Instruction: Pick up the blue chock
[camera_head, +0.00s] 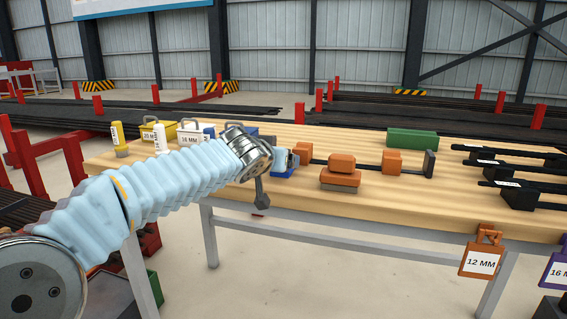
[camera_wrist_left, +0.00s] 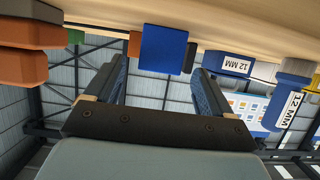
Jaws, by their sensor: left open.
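The blue chock (camera_wrist_left: 163,50) shows in the left wrist view as a plain blue block at the table surface, which appears at the top of that picture. My left gripper (camera_wrist_left: 160,80) is open, with its fingers to either side of and short of the block; a gap seems to remain. In the head view my left arm reaches over the table's front edge, and the gripper (camera_head: 288,160) is largely hidden behind my wrist. A bit of blue (camera_head: 283,174) shows under it on the tabletop. My right gripper is not in view.
Orange blocks (camera_head: 340,182) and an orange block on a dark bar (camera_head: 392,162) stand to the right. A green block (camera_head: 412,139) lies behind. Blue 12 MM pieces (camera_wrist_left: 228,65) are near the gripper. Dark bars (camera_head: 520,198) lie far right.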

